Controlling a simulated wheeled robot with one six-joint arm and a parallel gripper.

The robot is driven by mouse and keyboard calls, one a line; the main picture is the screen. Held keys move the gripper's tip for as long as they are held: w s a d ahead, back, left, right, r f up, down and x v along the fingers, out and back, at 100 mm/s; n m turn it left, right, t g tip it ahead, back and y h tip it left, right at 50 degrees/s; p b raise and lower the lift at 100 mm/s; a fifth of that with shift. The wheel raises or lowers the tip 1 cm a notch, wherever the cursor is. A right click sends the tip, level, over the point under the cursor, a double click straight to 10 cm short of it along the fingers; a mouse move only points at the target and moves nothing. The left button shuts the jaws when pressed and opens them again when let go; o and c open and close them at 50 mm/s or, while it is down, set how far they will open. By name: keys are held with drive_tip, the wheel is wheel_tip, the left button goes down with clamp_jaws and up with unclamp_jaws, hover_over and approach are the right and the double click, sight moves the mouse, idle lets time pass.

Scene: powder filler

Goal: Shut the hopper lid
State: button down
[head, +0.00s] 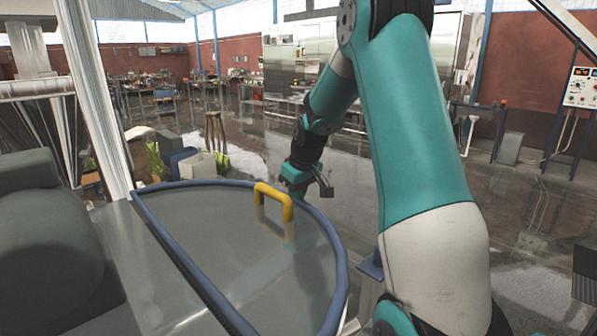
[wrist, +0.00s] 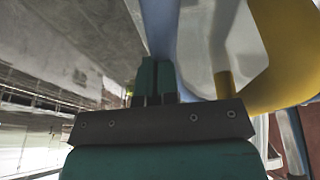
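The hopper lid (head: 215,245) is a grey half-round plate with a blue rim, in the lower left of the head view. A yellow handle (head: 274,200) stands on it near the far curved edge. I cannot tell how far the lid is tilted. My gripper (head: 325,186) is just beyond the curved rim, to the right of the handle, and holds nothing that I can see. In the wrist view its teal fingers (wrist: 156,80) are together. The blue rim (wrist: 160,28) shows beyond them and the yellow handle (wrist: 285,55) looms at the right.
A grey metal surface (head: 160,290) adjoins the lid's straight edge, with a rounded dark grey body (head: 45,235) at the left. A pale post (head: 95,100) rises behind it. My arm crosses the head view's right half. Wet, open floor (head: 420,180) lies beyond; a stool (head: 215,130) stands farther back.

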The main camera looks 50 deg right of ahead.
wheel_tip(320, 180, up, 5)
drive_tip(key=p, duration=0.3)
drive_tip(key=shift+f+p, duration=0.1)
drive_tip(key=shift+p, duration=0.2)
drive_tip(key=b+v, duration=0.4)
drive_tip(key=v, duration=0.5)
drive_tip(key=shift+d, duration=0.45)
drive_tip(key=shift+s, duration=0.15)
